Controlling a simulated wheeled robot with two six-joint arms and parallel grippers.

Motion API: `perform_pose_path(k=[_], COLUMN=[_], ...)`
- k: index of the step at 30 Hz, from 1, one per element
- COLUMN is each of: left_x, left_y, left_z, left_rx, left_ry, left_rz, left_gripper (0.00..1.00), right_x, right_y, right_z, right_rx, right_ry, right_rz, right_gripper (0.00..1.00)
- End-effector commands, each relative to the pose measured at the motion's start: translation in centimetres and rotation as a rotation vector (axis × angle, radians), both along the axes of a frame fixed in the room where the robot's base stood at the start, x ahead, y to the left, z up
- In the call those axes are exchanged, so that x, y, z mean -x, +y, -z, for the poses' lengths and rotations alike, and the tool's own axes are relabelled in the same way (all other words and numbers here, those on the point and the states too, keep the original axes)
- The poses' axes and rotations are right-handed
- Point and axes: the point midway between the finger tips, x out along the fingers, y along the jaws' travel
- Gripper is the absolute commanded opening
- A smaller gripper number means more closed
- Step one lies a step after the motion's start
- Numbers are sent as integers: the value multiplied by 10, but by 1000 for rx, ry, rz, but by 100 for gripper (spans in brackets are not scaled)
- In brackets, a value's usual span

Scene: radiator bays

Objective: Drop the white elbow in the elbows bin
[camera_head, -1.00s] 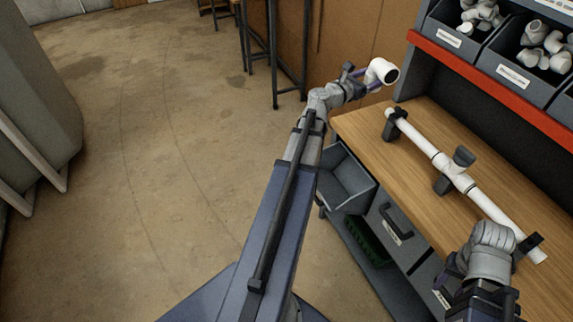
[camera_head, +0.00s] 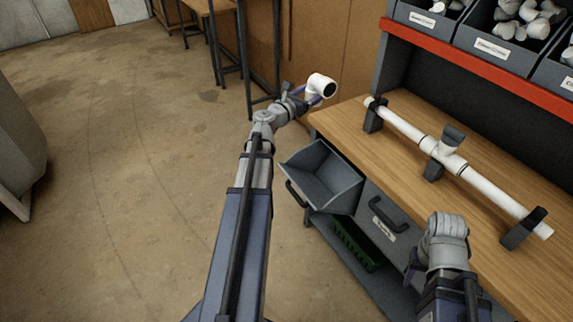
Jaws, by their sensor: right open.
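The white elbow (camera_head: 318,86) is in the jaws of my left gripper (camera_head: 308,97), held up at the left end of the workbench, with its dark open end facing right. My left gripper is shut on it; the elbow partly hides the fingers. My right gripper (camera_head: 442,238) is over the bench's front edge, apart from the pipe; its fingers are mostly hidden behind its grey wrist. Grey bins stand on the upper shelf: a left one (camera_head: 429,20), a middle one (camera_head: 487,46) and a right one (camera_head: 553,78), with white fittings inside. Their labels are too small to read.
A white pipe with a tee (camera_head: 447,158) lies in dark holders on the wooden workbench (camera_head: 352,122). A red strip (camera_head: 470,62) edges the shelf. An empty grey tilted bin (camera_head: 322,182) juts out below the bench.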

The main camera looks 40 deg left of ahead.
Motion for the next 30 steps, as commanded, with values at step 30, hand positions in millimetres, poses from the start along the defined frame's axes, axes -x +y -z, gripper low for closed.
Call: perform_pose_path(k=[30], left_x=[64], left_y=[39], left_z=[256], left_rx=[1], left_ry=[0], left_rz=[-1], left_gripper=[11], right_x=[0], right_y=[0], right_z=[256], right_rx=[0], right_ry=[0], right_rz=[-1], right_gripper=[50])
